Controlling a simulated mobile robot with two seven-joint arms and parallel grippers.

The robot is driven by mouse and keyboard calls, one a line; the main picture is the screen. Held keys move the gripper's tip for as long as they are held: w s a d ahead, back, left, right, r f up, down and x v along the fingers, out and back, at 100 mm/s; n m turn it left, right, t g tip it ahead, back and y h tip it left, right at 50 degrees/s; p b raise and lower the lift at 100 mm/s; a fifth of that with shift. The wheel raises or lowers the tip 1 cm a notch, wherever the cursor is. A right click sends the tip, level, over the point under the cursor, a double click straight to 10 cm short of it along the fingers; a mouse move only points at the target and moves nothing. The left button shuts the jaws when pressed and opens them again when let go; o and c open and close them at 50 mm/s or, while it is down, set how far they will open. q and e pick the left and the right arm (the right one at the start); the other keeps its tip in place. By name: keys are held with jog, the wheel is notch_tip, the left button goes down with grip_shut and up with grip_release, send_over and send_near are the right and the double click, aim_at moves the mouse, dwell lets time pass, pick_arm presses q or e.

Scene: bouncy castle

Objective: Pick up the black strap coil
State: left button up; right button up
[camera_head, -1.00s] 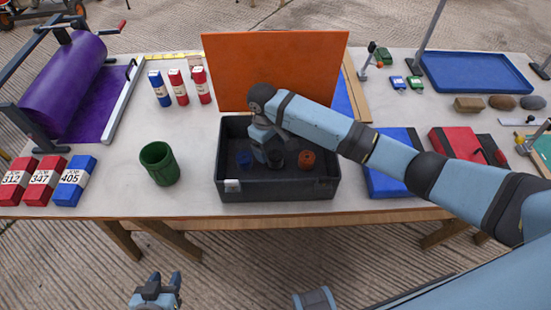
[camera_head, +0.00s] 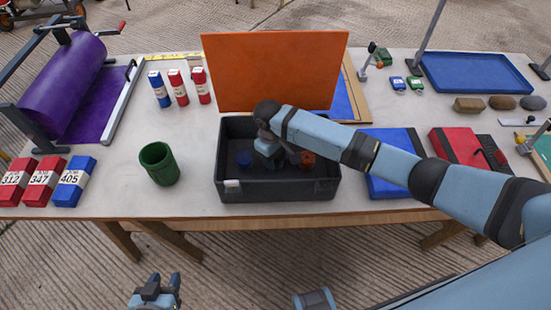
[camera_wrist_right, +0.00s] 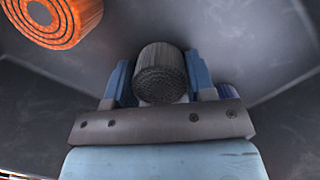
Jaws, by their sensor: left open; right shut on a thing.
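The black strap coil (camera_wrist_right: 160,72) sits between the blue fingers of my right gripper (camera_wrist_right: 160,80), seen in the right wrist view, with a finger on each side of it. In the head view my right gripper (camera_head: 275,158) is down inside the dark open toolbox (camera_head: 280,190), and it largely hides the coil there. I cannot tell whether the coil touches the box floor. My left gripper (camera_head: 156,288) is open and empty in front of the table, at the bottom of the head view.
An orange coil (camera_head: 308,160) lies right of my right gripper, and a blue coil (camera_head: 244,158) lies left of it, both in the toolbox. The orange lid (camera_head: 275,75) stands up behind. A green cup (camera_head: 159,165) is left of the box, a blue case (camera_head: 388,180) right.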

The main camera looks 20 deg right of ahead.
notch_tip(320, 180, up, 20)
jog(key=p, duration=0.2)
jog(key=shift+p, duration=0.3)
dwell(0.3)
dwell(0.5)
